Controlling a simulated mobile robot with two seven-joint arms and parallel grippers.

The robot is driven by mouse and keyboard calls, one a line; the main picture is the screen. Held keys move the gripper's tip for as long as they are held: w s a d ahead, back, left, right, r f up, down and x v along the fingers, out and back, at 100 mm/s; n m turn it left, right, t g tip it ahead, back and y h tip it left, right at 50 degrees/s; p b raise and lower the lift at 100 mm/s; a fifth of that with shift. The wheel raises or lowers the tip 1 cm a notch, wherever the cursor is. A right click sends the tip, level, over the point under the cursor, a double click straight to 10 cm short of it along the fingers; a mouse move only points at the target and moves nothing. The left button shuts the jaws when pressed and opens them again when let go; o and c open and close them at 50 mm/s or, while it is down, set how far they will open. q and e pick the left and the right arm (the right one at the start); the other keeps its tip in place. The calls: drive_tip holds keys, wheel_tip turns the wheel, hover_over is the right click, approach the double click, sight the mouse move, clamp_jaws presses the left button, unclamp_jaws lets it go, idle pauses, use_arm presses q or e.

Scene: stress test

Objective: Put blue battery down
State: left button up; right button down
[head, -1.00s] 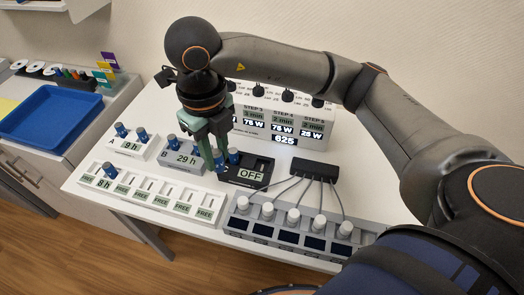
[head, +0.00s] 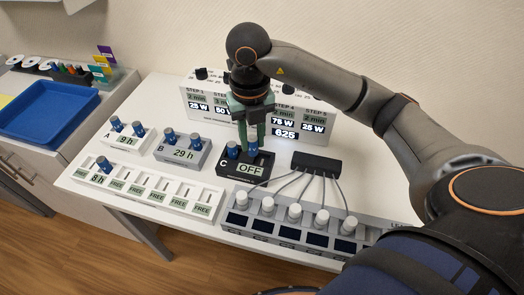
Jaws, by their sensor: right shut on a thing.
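My right gripper (head: 249,142) is shut on a blue battery (head: 253,149), pointing down over the black unit C (head: 232,169), whose display reads OFF. The held battery is at the right of the unit's back part; I cannot tell whether it is seated in a slot or just above it. Another blue battery (head: 232,150) stands upright at the left of unit C. Unit B (head: 180,155), reading 29 h, and unit A (head: 127,140), reading 9 h, each hold two blue batteries. My left gripper is not in view.
A white tray (head: 150,194) with several FREE labels and one blue battery (head: 104,164) lies in front. A row of white knobs (head: 295,213) and a black cable hub (head: 316,162) are to the right. The step display box (head: 285,125) stands behind. A blue bin (head: 45,112) is at left.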

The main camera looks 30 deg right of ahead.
drive_tip(key=shift+w+d+f, duration=0.15)
drive_tip(key=shift+d+f, duration=0.35)
drive_tip(key=shift+f, duration=0.1)
drive_tip(key=shift+w+d+f, duration=0.15)
drive_tip(key=shift+d+f, duration=0.3)
drive_tip(key=shift+f, duration=0.1)
drive_tip(key=shift+d+f, duration=0.3)
drive_tip(key=shift+f, duration=0.05)
drive_tip(key=f, duration=0.3)
drive_tip(key=shift+w+d+f, duration=0.1)
drive_tip(key=shift+d+f, duration=0.2)
drive_tip(key=shift+f, duration=0.1)
drive_tip(key=c, duration=1.1)
unclamp_jaws()
drive_tip(key=shift+f, duration=0.15)
drive_tip(key=o, duration=0.5)
drive_tip(key=shift+c, duration=0.2)
